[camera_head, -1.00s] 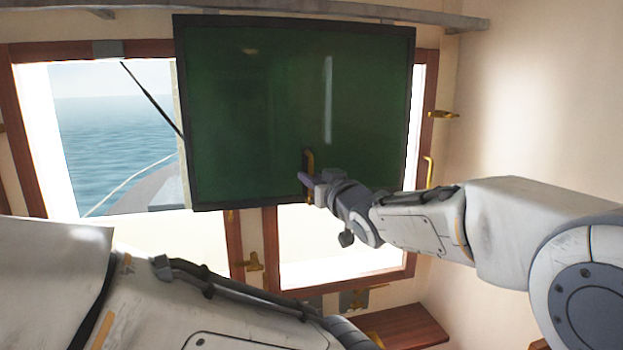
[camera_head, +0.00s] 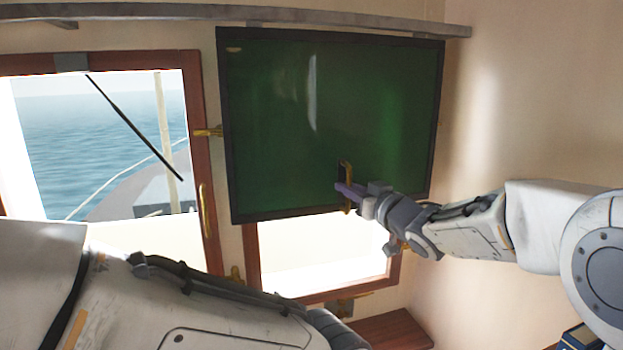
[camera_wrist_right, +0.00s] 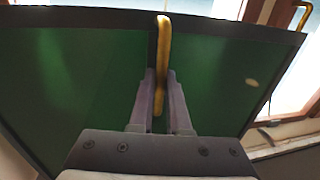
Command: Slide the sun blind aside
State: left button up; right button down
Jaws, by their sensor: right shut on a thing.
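The sun blind (camera_head: 290,110) is a dark green panel with a black frame, hanging below a grey rail (camera_head: 330,20) in the head view. It covers most of the right window; the left window is uncovered. Its brass handle (camera_head: 347,172) is near the panel's lower edge. My right gripper (camera_head: 348,190) is shut on this handle. In the right wrist view, the fingers (camera_wrist_right: 160,100) stand on both sides of the brass handle (camera_wrist_right: 163,60), with the green panel (camera_wrist_right: 215,75) behind. My left arm crosses the lower left of the head view, and its gripper is out of view.
The left window (camera_head: 100,140) shows sea and a ship's railing. Brass latches (camera_head: 207,132) stick out from the window frames. A beige wall (camera_head: 510,100) stands close on the right. A brown wooden ledge (camera_head: 395,330) lies below the right window.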

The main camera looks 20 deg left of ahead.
pick_arm(q)
jog(key=shift+w+a+r, duration=0.1)
jog(key=shift+w+r, duration=0.2)
jog(key=shift+r, duration=0.1)
pick_arm(e)
jog(key=shift+w+d+r, duration=0.1)
jog(key=shift+w+d, duration=0.5)
jog(key=shift+d, duration=0.25)
jog(key=c, duration=0.9)
grip_release()
jog(key=shift+w+d, duration=0.1)
jog(key=shift+w, duration=0.05)
pick_arm(q)
notch_tip(320, 180, down, 4)
jog(key=b, duration=0.4)
jog(key=shift+w+f, duration=0.1)
jog(key=shift+f, duration=0.05)
pick_arm(e)
jog(key=v, duration=1)
jog(key=shift+s, duration=0.25)
